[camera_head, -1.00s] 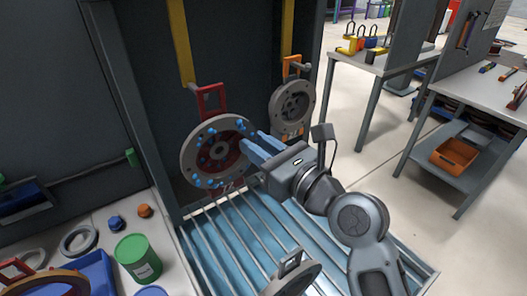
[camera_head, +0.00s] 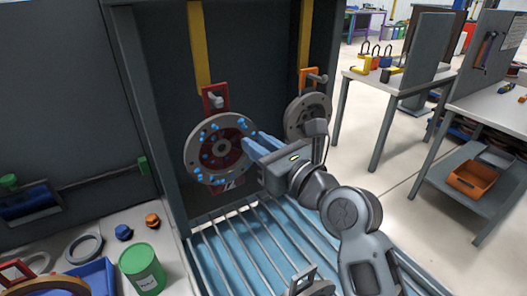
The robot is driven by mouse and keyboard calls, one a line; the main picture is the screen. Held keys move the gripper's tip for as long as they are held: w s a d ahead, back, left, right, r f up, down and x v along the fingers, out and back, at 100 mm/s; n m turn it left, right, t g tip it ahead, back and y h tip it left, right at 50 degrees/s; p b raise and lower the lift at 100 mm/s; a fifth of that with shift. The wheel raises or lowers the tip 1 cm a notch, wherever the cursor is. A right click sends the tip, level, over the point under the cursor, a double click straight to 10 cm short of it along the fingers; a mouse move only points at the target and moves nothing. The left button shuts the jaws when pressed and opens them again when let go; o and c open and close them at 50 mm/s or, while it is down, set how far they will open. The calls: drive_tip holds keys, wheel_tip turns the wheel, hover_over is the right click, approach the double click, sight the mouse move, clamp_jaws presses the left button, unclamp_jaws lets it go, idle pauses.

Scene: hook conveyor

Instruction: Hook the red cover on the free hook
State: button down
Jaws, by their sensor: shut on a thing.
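The red cover (camera_head: 223,148) is a round grey-rimmed disc with a red face, blue studs and a red square loop (camera_head: 214,90) on top. It hangs upright in front of the left yellow strap (camera_head: 198,45). A grey hook (camera_head: 216,101) shows at its loop; I cannot tell whether the loop bears on it. My gripper (camera_head: 256,146) has blue fingers shut on the cover's right rim. A second cover (camera_head: 307,115), with an orange loop, hangs at the right yellow strap (camera_head: 305,35) from its own hook (camera_head: 317,78).
A green can (camera_head: 142,268), a blue cap (camera_head: 124,232), an orange cap (camera_head: 152,220) and a grey ring (camera_head: 84,249) stand on the left counter.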

drive_tip(key=shift+b+x, duration=0.55)
drive_tip(key=shift+x, duration=0.65)
drive_tip(key=shift+w+a+f, duration=0.15)
drive_tip(key=shift+w+f, duration=0.25)
drive_tip(key=shift+w, duration=0.1)
drive_tip(key=shift+f+p, duration=0.1)
drive_tip(key=shift+p, duration=0.2)
drive_tip(key=c, duration=0.9)
unclamp_jaws()
drive_tip(key=shift+f, duration=0.1)
drive_tip(key=shift+o, duration=0.2)
